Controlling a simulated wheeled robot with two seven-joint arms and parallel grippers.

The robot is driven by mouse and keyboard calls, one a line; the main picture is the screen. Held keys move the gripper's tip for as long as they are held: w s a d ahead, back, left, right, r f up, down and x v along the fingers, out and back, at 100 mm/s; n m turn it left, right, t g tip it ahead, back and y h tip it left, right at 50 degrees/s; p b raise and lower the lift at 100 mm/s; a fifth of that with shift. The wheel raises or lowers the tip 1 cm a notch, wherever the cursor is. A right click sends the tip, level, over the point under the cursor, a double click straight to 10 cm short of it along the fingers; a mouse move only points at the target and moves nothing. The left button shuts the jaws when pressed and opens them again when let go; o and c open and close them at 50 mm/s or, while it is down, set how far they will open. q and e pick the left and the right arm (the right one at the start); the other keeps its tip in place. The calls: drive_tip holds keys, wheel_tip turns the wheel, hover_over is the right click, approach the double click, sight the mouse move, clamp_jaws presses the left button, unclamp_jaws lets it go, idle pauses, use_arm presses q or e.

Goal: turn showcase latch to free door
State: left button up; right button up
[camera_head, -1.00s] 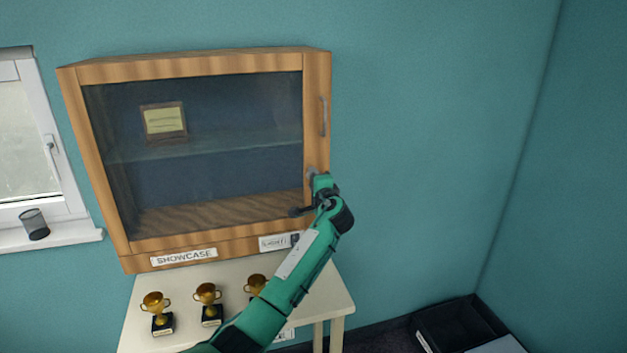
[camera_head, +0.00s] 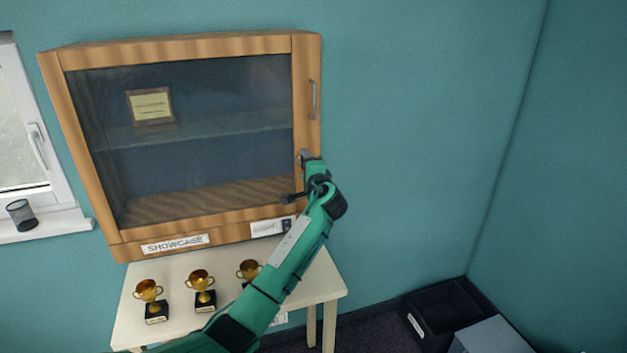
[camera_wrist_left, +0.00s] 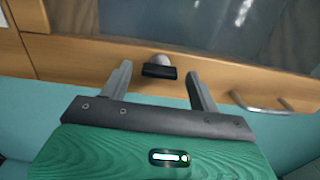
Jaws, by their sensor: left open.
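The wooden showcase (camera_head: 305,60) hangs on the wall with its glass door (camera_head: 200,150) shut. Its latch (camera_wrist_left: 160,71) shows in the left wrist view as a dark bar on a round silver base, on the wooden door frame. My left gripper (camera_head: 307,159) is at the lower right of the door, largely covering the latch in the head view. In the left wrist view its open fingers (camera_wrist_left: 160,82) stand on either side of the latch, with gaps on both sides. I cannot tell whether the tips touch the frame. My right gripper is out of view.
A metal handle (camera_head: 314,100) sits above the latch on the frame. Below, a white table (camera_head: 235,308) holds gold trophies (camera_head: 201,290). A window with a mesh cup (camera_head: 21,214) is at left. A black crate (camera_head: 440,310) is at lower right. The wall to the right is clear.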

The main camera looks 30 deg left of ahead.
use_arm(q)
drive_tip(key=b+v, duration=0.4)
drive_tip(key=v, duration=0.8)
drive_tip(key=shift+s+d, duration=0.3)
